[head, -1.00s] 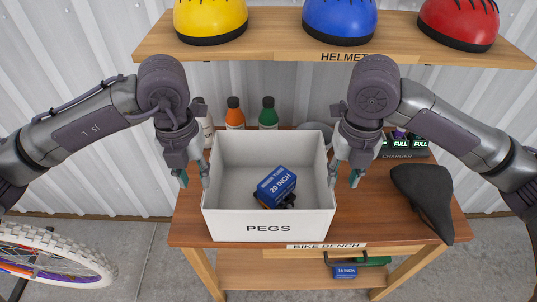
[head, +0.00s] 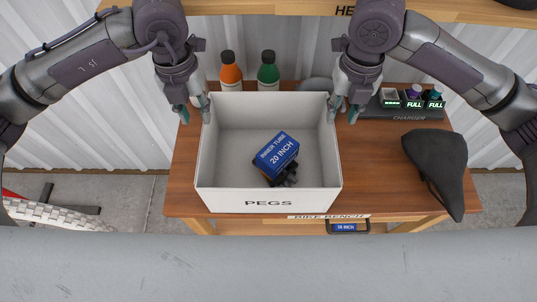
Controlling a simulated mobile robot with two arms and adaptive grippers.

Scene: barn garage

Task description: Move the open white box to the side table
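The open white box (head: 268,203), marked PEGS, sits upright on the wooden bike bench (head: 385,190). Inside it lie a blue 20 inch inner tube box (head: 276,152) and a dark object (head: 285,176) partly hidden beneath it. My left gripper (head: 194,112) is at the box's left rim towards the back, with its fingers apart. My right gripper (head: 343,110) is at the right rim towards the back, also with its fingers apart. I cannot tell whether either inner finger touches the wall. No side table is identifiable.
Orange (head: 231,72) and green (head: 268,72) bottles stand behind the box. A charger (head: 405,106) and a black bike saddle (head: 437,165) are on the bench to the right. A shelf (head: 260,6) runs above. A bike wheel (head: 60,215) is on the floor at left.

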